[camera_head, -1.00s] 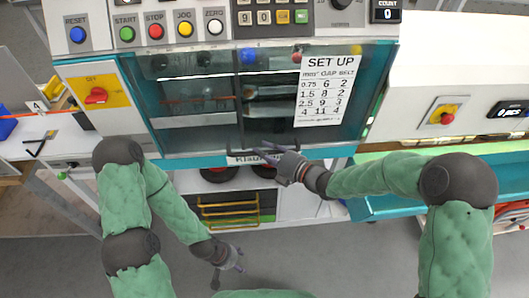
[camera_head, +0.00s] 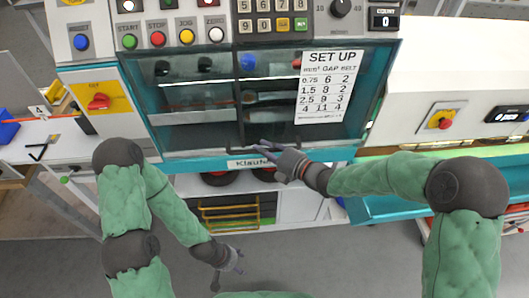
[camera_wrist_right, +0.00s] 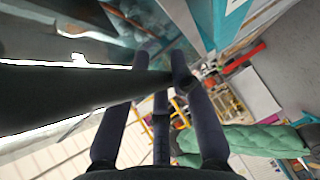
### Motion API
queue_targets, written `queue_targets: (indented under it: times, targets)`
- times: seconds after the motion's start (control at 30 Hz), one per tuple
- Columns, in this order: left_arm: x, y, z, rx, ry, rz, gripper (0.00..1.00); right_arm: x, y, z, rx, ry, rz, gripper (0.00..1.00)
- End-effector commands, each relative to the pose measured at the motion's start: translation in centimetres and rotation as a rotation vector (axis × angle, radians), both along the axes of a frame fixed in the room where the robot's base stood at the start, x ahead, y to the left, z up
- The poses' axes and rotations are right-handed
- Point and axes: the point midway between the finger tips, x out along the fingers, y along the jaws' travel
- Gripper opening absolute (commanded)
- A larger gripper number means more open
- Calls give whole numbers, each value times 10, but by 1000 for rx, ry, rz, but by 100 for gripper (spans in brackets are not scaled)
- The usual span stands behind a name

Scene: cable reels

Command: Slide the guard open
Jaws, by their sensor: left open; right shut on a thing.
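The guard (camera_head: 205,133) is a clear panel across the machine's front opening, with a white SET UP sheet (camera_head: 328,85) on its right part. Its dark handle (camera_head: 240,100) runs down the middle to a bar near the bottom edge. My right gripper (camera_head: 265,146) is shut on this handle near its lower end. In the right wrist view the dark handle (camera_wrist_right: 75,97) crosses between the fingers of my right gripper (camera_wrist_right: 165,70). My left gripper (camera_head: 238,262) is open and empty, low in front of the machine, clear of the guard.
Above the guard is a control panel with coloured buttons (camera_head: 158,38) and a keypad. A red switch on a yellow plate (camera_head: 98,101) is at the left, another (camera_head: 440,119) at the right. A yellow wire rack (camera_head: 228,216) sits below. The floor in front is clear.

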Motion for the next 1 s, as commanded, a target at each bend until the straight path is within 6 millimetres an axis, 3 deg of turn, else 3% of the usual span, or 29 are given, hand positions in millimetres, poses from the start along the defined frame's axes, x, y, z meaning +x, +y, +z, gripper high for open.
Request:
queue_targets:
  times: [0.03,0.5,0.7,1.0]
  targets:
    - [0,0,11,0,0,0,59,2,0,24,0,-16,-1,0]
    - [0,0,86,0,0,0,59,1,-1,185,-1,-15,-1,0]
    - [0,0,119,0,0,0,59,1,-1,245,0,-15,-1,0]
    - [0,0,158,0,0,0,59,1,0,309,-1,-12,-1,0]
